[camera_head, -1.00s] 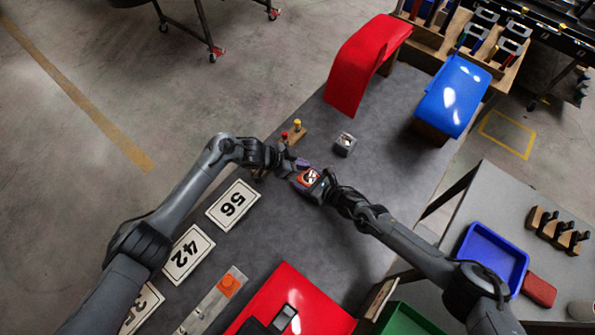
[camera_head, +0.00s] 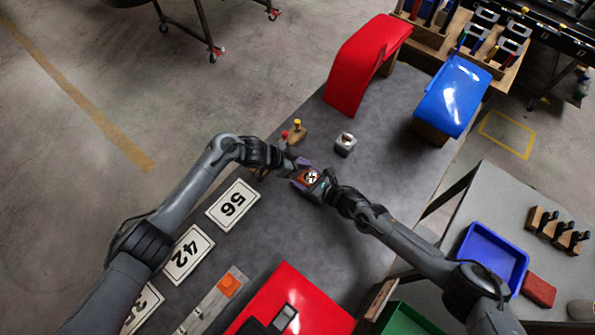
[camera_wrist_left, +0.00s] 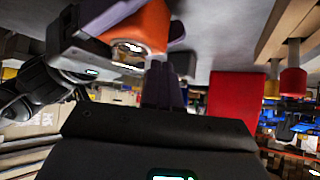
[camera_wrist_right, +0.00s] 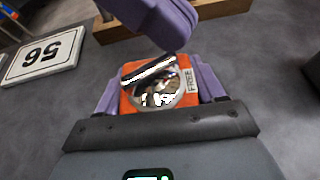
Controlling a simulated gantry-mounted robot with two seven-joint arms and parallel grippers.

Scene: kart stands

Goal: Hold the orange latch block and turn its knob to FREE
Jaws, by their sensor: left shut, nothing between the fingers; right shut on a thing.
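The orange latch block (camera_head: 303,181) is held above the grey table. My right gripper (camera_wrist_right: 157,92) is shut on it, one purple finger on each side in the right wrist view. The block's shiny round knob (camera_wrist_right: 160,92) has a raised bar that slants up to the right. A white FREE label (camera_wrist_right: 191,81) is on the block right of the knob. My left gripper (camera_wrist_left: 162,85) is shut and empty. In the right wrist view its purple fingertips (camera_wrist_right: 176,40) are close to the bar's upper right end; I cannot tell if they touch. The block (camera_wrist_left: 140,27) is partly hidden in the left wrist view.
A wooden stand (camera_head: 297,134) with red and yellow knobs is just behind the left gripper. Number plates (camera_head: 232,205) lie at left. Red (camera_head: 360,65) and blue (camera_head: 453,95) panels stand at the back.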

